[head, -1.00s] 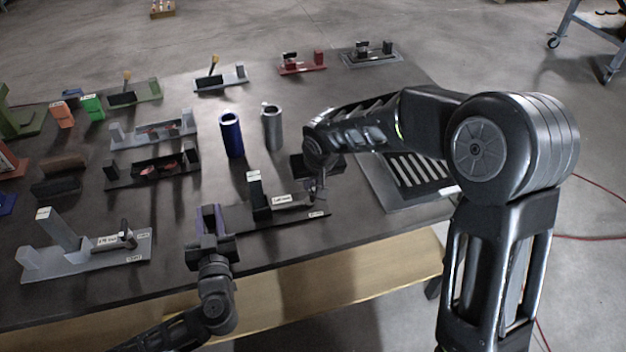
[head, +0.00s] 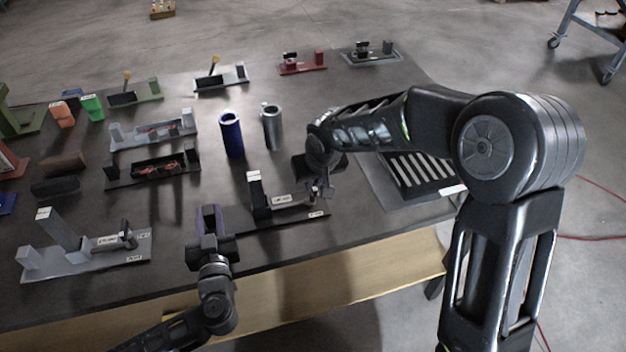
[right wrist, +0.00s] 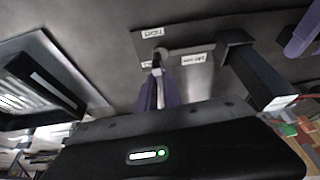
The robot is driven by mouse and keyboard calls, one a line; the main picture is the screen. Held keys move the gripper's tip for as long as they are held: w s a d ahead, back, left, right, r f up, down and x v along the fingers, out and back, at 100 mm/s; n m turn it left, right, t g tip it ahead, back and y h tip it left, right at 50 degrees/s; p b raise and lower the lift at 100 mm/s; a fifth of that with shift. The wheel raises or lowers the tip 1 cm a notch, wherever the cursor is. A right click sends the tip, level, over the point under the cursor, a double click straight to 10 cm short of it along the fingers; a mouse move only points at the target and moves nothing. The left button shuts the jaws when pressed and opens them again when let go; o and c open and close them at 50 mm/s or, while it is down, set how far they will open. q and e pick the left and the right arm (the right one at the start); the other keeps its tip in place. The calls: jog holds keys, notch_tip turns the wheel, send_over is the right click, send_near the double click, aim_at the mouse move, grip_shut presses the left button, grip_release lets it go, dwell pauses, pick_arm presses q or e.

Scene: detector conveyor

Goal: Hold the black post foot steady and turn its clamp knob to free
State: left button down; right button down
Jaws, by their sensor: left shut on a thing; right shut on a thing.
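The black post foot (head: 285,221) is a flat dark base with an upright post and a white-labelled bar, near the table's front edge. My left gripper (head: 208,216) is shut on its left end. My right gripper (head: 318,192) is at its right end, shut on the clamp knob, which is mostly hidden in the head view. In the right wrist view, the purple-padded fingers of the right gripper (right wrist: 156,92) close around the small knob (right wrist: 157,58), beside the foot's labels. The foot lies flat on the table.
A grey post foot (head: 85,257) stands at the front left. A blue cylinder (head: 232,136) and a grey cylinder (head: 272,128) stand behind the black foot. A slotted plate (head: 420,172) lies to the right under my right arm. Several other fixtures line the back.

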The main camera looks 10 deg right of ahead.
jog(key=n, duration=0.1)
jog(key=n+y, duration=0.1)
jog(key=n, duration=0.2)
jog(key=shift+d+y, duration=0.25)
jog(key=shift+y, duration=0.05)
jog(key=shift+w+n+g+y, duration=0.1)
jog(key=shift+n+g+y, duration=0.5)
jog(key=shift+n, duration=1.4)
jog(key=c, duration=1.5)
grip_release()
jog(key=shift+r, duration=0.1)
jog(key=v, duration=1.1)
jog(key=shift+r, duration=0.35)
jog(key=shift+d, duration=0.1)
